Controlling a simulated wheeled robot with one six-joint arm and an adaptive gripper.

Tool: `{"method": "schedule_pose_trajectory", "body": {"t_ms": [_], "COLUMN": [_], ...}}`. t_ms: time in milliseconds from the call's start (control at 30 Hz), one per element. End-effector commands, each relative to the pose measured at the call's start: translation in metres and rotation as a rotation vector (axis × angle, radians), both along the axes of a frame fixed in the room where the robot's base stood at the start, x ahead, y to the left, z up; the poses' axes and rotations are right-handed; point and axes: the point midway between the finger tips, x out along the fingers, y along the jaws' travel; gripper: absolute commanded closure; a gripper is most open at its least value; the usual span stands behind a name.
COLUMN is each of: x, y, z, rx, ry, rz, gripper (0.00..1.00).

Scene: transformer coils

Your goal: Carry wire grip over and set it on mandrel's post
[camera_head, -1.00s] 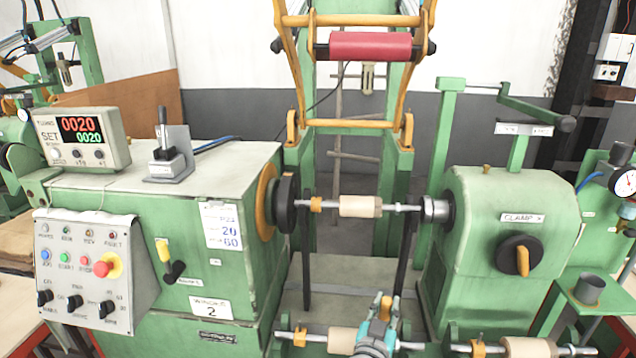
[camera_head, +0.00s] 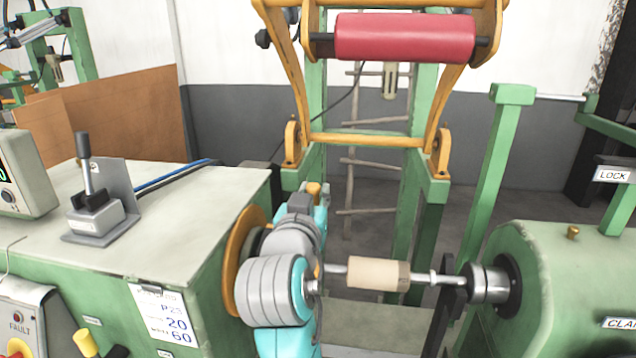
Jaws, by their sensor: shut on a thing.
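My gripper (camera_head: 310,198) is at the far end of my grey and turquoise arm, left of centre. It is mostly hidden behind the arm's own joints. A small orange piece, which I take to be the wire grip (camera_head: 314,188), shows at its tip, and the gripper is shut on it. The mandrel (camera_head: 376,273) lies level between the faceplate and the tailstock, with a tan sleeve around its shaft. My arm covers the mandrel's left end, so its post and orange collar are hidden. I cannot tell whether the wire grip touches the post.
The green headstock (camera_head: 190,275) stands left, with a lever box (camera_head: 95,218) on top. The tailstock (camera_head: 550,270) stands right. A yellow frame with a red roller (camera_head: 405,38) rises behind the mandrel. Green uprights (camera_head: 490,180) stand near it. Open space lies above the tan sleeve.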

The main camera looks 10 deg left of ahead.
Motion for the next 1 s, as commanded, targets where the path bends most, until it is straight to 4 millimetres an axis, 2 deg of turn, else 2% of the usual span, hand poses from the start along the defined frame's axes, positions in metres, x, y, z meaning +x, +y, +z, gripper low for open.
{"method": "schedule_pose_trajectory", "body": {"t_ms": [167,500,1000], "x": [0.000,-0.001,-0.003], "y": [0.001,0.001,0.001], "z": [-0.009,-0.049,-0.051], "rx": [-0.001,-0.001,0.001], "ry": [0.002,0.002,-0.001], "rz": [0.003,0.003,0.002], "gripper": [1.00,1.00,1.00]}}
